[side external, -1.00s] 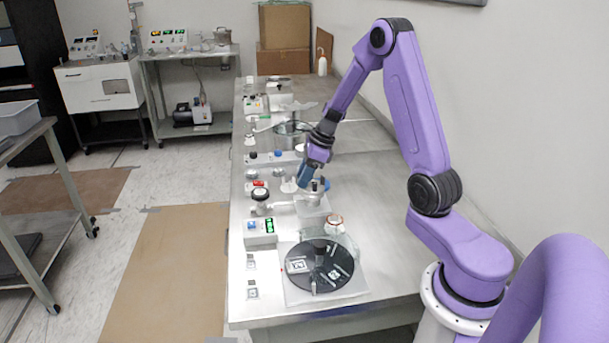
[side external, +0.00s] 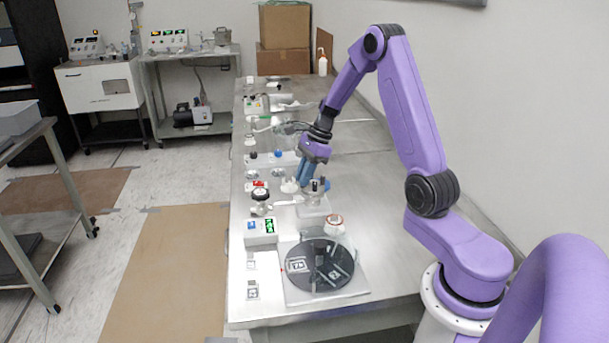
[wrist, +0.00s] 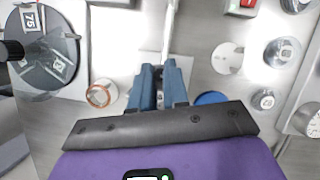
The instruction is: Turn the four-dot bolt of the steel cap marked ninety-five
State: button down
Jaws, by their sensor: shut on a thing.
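My gripper (side external: 308,182) points down at a small steel fitting on a pale block (side external: 313,207) near the middle of the bench. In the wrist view its two blue fingers (wrist: 159,88) are close together around a small grey metal part (wrist: 157,72), whose top and any dots are hidden. A black disc (side external: 312,284) carries white labels; one label (wrist: 32,20) in the wrist view reads 75. I cannot make out a cap marked ninety-five or a four-dot mark.
A copper-rimmed glass vessel (wrist: 101,93) stands close to the fingers. A blue round knob (wrist: 211,98) is on their other side. The bench's right side is fairly clear.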

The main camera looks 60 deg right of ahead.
jog(key=n+g, duration=0.1)
jog(key=n, duration=0.3)
jog(key=shift+w+d+n+g, duration=0.1)
jog(key=shift+w+n+g, duration=0.05)
jog(key=shift+n+g, duration=0.2)
dwell(0.4)
jog(key=c, duration=1.1)
grip_release()
jog(key=shift+y, duration=0.3)
jog(key=v, duration=1.7)
jog(key=shift+w+r, duration=0.15)
jog(key=shift+r, duration=0.15)
